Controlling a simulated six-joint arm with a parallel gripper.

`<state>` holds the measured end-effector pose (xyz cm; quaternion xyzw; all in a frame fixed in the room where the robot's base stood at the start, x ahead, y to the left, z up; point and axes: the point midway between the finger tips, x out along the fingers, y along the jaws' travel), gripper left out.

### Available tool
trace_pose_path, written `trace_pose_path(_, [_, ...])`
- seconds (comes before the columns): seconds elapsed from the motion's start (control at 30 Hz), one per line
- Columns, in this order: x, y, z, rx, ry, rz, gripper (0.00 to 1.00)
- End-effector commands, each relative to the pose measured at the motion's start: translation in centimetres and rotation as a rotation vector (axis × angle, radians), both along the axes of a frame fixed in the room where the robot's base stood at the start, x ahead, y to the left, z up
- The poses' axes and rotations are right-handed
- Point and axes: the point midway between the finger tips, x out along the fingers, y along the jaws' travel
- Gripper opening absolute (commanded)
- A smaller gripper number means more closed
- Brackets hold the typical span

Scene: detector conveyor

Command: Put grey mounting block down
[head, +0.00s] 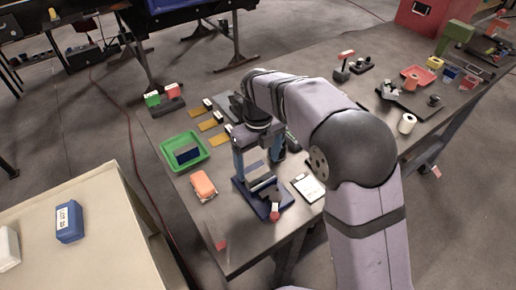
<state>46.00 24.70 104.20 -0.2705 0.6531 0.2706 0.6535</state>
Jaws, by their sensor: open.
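My gripper (258,162) points down over the front part of the table, with its two blue fingers spread apart. Below it is a dark blue fixture (284,197) with a red-tipped part at its front. A small grey piece (254,169), which looks like the grey mounting block, shows between and below the fingers, at the back of the fixture. The wrist and fingers hide part of it. I cannot tell whether it is fully seated or touches a finger.
A green tray (206,152) holding a dark blue piece and an orange block (203,184) lie left of the fixture. A white clipboard (309,187) lies close on its right. Yellow strips (209,125) lie behind. The table's front left corner is mostly clear.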

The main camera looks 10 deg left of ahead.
Motion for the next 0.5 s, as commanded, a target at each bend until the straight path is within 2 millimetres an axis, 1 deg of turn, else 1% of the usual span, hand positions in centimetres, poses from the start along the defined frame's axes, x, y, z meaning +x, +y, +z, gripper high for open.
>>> trace_pose_path(0.1, [0.1,0.1,2.1,0.003,-0.004,0.000,0.81])
trace_pose_path(0.3, [0.1,0.0,5.0,0.001,-0.003,0.000,0.81])
trace_pose_path(0.5, [0.0,0.0,6.4,0.001,-0.001,0.000,0.81])
